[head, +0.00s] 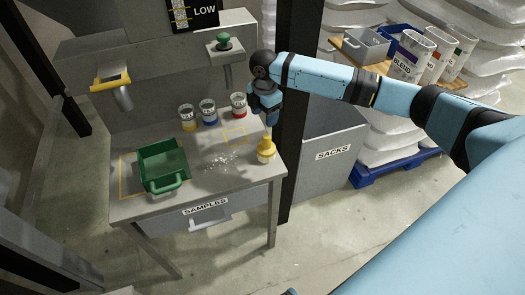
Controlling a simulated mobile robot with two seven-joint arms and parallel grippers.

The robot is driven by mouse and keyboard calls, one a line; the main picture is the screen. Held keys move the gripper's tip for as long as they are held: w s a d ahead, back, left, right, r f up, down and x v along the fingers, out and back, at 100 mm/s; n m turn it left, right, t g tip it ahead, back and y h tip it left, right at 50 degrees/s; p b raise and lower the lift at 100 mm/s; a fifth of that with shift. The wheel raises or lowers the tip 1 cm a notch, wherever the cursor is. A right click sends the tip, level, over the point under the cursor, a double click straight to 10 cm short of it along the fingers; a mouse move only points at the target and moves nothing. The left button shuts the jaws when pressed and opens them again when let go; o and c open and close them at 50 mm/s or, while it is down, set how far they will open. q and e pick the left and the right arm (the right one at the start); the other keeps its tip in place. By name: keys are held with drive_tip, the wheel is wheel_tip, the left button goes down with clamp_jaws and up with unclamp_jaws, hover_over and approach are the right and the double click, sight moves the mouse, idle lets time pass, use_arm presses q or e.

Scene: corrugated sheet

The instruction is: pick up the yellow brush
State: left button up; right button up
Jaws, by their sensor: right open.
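The yellow brush (265,151) stands near the right edge of the grey table, with its narrower knob upward and a wider base on the tabletop. My right gripper (270,121) hangs above the brush, pointing down, with its arm coming in from the right. It is open and empty, and a small gap seems to lie between its fingertips and the top of the brush. My left gripper is not in the head view.
A green tray (163,167) sits on the table's left side. Several small jars, including a blue-marked one (208,112), stand at the back. Pale spilled grains (221,160) lie mid-table. A dark post (292,110) rises close behind my right gripper.

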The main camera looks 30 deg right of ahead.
sight(267, 136)
wheel_tip(267, 136, down, 6)
drive_tip(key=shift+f, duration=0.25)
drive_tip(key=shift+s+d+f, duration=0.15)
drive_tip(key=shift+s+f, duration=0.05)
drive_tip(key=shift+f, duration=1.15)
drive_tip(key=shift+s+d+f, duration=0.1)
drive_tip(key=shift+s+f, duration=0.1)
drive_tip(key=shift+f, duration=1.1)
drive_tip(key=c, duration=1)
drive_tip(key=shift+r, duration=0.1)
